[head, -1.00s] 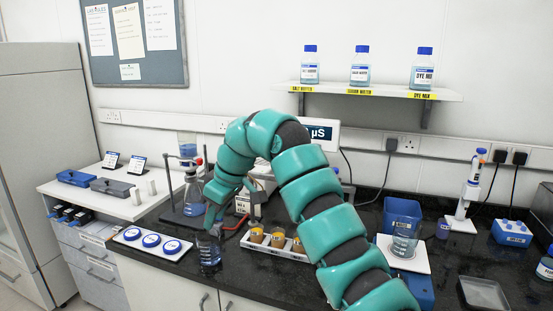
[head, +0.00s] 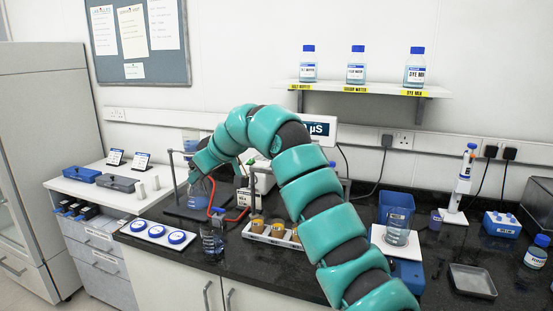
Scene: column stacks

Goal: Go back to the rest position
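My teal, segmented arm arches from the lower right over the bench. Its end, with my gripper (head: 196,178), points down and left in front of the flask and retort stand. The fingers are small and blend into the glass behind, so I cannot tell whether they are open or shut. A glass beaker with some liquid (head: 212,242) stands upright on the black counter (head: 255,272) near its front edge, below my gripper and apart from it.
A white tray with amber-filled cups (head: 262,236) is right of the beaker. A white plate with blue discs (head: 157,233) is to its left. A glass flask (head: 199,193) stands behind. Another beaker (head: 396,229) stands on a white-topped device at right. Bottles line the shelf (head: 380,90).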

